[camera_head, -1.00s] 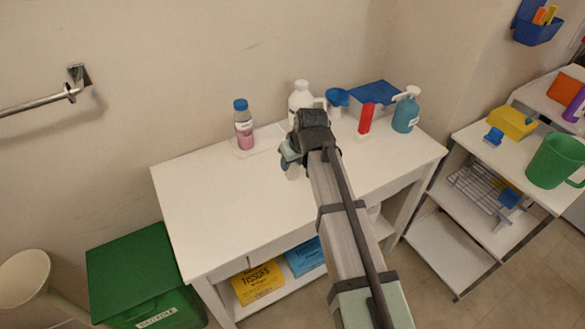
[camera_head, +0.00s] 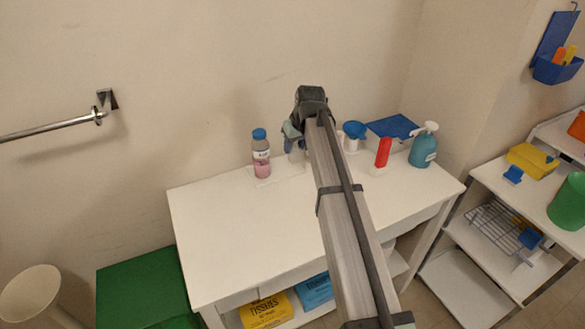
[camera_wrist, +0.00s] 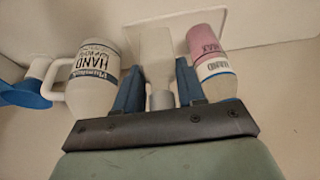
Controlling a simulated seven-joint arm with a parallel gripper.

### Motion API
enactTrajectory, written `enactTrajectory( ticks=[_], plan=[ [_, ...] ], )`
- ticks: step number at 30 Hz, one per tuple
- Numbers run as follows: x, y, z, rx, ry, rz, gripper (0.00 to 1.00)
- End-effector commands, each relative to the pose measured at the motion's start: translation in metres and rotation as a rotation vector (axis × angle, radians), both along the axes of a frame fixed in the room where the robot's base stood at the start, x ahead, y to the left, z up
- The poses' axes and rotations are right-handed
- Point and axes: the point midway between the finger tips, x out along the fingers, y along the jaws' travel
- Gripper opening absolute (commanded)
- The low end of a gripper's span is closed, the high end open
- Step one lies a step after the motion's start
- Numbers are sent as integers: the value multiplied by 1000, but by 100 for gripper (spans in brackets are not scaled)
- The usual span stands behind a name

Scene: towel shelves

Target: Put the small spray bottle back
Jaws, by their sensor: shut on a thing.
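My gripper (camera_head: 296,136) is over the back of the white table (camera_head: 240,240), near the wall. In the wrist view its two blue-grey fingers (camera_wrist: 160,98) are shut on a small pale, translucent bottle, the small spray bottle (camera_wrist: 154,52). In the head view this bottle (camera_head: 298,154) shows only as a pale shape under the gripper. A thin white pad (camera_wrist: 205,22) lies behind the bottle in the wrist view; I cannot tell whether the bottle touches it.
A pink bottle with blue cap (camera_head: 261,156) stands left of my gripper. A white hand-wash bottle (camera_wrist: 92,75) is close on the other side. A blue funnel (camera_head: 354,130), red item (camera_head: 383,152) and teal pump bottle (camera_head: 423,147) stand right. The table's front left is clear.

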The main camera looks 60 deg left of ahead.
Motion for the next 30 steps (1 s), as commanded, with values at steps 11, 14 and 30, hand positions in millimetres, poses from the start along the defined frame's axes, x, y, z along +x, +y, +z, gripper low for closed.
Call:
enactTrajectory(
  ticks=[11,14,30],
  plan=[
    [24,70,8,17,-11,-8,8],
    [25,71,3,24,-13,-10,8],
    [24,71,-60,25,-13,-11,8]
  ],
)
